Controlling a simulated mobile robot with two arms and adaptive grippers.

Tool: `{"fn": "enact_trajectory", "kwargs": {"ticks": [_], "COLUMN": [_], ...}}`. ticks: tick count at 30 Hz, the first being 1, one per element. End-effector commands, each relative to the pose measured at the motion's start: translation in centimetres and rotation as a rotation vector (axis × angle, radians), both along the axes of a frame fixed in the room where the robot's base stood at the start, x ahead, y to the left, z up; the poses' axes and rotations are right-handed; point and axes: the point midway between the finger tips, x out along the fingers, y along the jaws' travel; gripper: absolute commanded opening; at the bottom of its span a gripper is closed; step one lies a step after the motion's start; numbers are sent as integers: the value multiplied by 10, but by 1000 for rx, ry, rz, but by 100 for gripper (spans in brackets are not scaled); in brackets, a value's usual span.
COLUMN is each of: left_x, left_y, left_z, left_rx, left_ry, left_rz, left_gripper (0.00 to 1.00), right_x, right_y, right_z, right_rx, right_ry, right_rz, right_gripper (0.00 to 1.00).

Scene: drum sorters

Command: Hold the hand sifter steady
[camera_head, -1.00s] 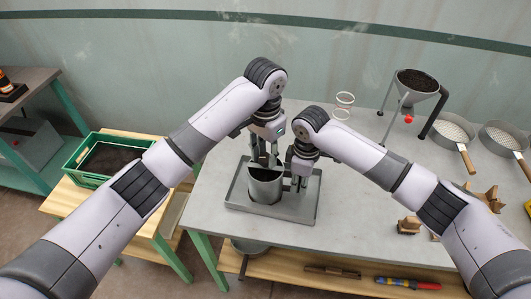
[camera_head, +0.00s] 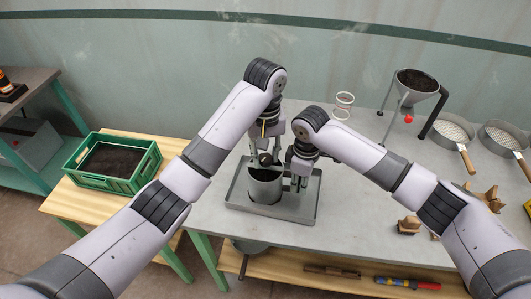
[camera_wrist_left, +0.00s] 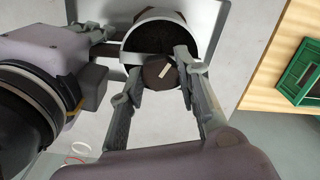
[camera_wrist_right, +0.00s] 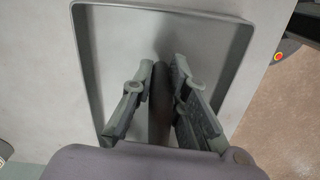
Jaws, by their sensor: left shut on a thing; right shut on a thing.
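The hand sifter (camera_head: 265,189) is a grey cylinder standing upright in a shallow grey tray (camera_head: 310,205). My right gripper (camera_wrist_right: 162,66) is shut on its upright handle (camera_wrist_right: 160,100), at the sifter's right side in the head view. My left gripper (camera_wrist_left: 160,72) is above the sifter's open top, shut on a dark round knob (camera_wrist_left: 157,74) with a pale mark on it. In the left wrist view the sifter's round rim (camera_wrist_left: 128,45) shows, with a dark interior. How the knob joins the sifter is hidden.
A green crate of dark soil (camera_head: 125,187) stands on a wooden bench at left. A funnel of soil on a stand (camera_head: 415,84) and round sieves (camera_head: 450,132) are at the table's right. Small wooden pieces (camera_head: 408,226) lie near the front right. The table's middle is partly clear.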

Motion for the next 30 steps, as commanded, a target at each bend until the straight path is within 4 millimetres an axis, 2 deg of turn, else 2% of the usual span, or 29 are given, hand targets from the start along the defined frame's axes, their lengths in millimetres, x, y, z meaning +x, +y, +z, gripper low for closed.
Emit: {"fn": "enact_trajectory", "kwargs": {"ticks": [12, 30], "left_x": [1, 1], "left_y": [1, 2], "left_z": [0, 0], "left_rx": [2, 2], "left_ry": [-2, -2], "left_rz": [234, 282], "left_gripper": [2, 2], "right_x": [-1, -1], "right_y": [-1, -2], "right_z": [-1, -1], "right_rx": [-3, -4], "right_ry": [3, 3], "right_rz": [-1, -2], "right_gripper": [0, 0]}}
